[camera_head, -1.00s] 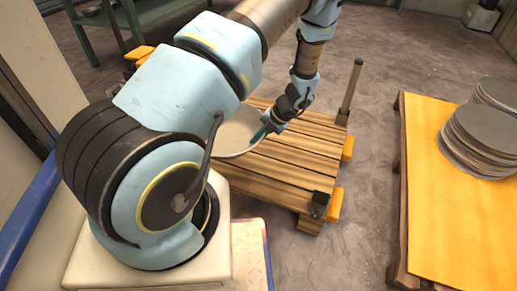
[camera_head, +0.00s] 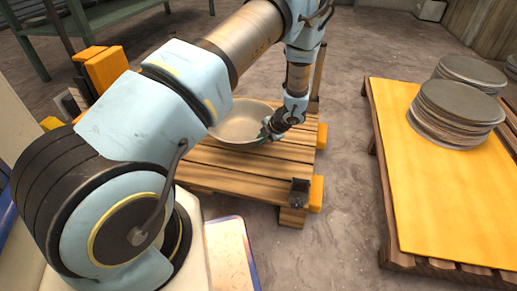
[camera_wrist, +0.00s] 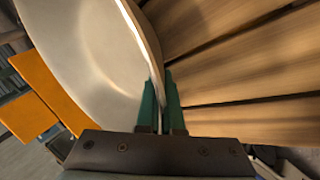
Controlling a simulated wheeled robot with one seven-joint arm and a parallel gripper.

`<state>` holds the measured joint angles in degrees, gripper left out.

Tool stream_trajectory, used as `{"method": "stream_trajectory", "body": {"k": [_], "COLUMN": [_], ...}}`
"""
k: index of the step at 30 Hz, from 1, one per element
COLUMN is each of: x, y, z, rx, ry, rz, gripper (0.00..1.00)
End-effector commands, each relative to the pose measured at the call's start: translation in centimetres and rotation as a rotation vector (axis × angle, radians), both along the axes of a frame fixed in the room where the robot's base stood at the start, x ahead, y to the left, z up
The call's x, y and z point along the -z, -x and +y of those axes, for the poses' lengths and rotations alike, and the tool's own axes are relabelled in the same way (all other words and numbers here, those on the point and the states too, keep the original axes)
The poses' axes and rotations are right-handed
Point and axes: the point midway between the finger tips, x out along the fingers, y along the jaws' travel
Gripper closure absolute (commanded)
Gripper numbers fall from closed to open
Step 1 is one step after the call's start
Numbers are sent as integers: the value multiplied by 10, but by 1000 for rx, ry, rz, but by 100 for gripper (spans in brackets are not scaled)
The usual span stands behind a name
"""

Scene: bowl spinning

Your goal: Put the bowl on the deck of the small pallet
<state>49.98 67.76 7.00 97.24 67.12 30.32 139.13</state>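The bowl (camera_head: 246,118) is wide, pale cream and shiny inside, and sits over the slatted wooden deck of the small pallet (camera_head: 235,174). My gripper (camera_head: 267,130) is at the bowl's right side. In the wrist view, my gripper's two green fingers (camera_wrist: 160,106) stand close together with the rim of the bowl (camera_wrist: 85,55) between them. Deck planks (camera_wrist: 235,75) show right beside the bowl's wall. The bowl's underside is hidden, so I cannot tell whether it touches the deck. My arm covers the bowl's left edge and part of the pallet.
A yellow-topped pallet (camera_head: 408,200) carrying stacks of grey discs (camera_head: 455,115) stands at the right. The small pallet has orange blocks (camera_head: 316,193) at its corners and an upright post (camera_head: 318,75) at the back. Bare floor (camera_head: 343,150) separates the two pallets. A green bench (camera_head: 100,20) stands behind.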

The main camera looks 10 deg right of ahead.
Motion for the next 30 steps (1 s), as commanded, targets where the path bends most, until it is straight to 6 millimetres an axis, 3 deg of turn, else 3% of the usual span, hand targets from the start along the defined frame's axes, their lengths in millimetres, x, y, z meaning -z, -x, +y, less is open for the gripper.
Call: {"method": "stream_trajectory", "body": {"k": [5,12,20,30], "x": [27,29,30,24], "y": [0,0,1,2], "z": [1,0,0,-1], "rx": [-1,-1,-1,-1], "ry": [-2,-1,-1,0], "rz": [0,0,1,1], "gripper": [100,100,67,66]}}
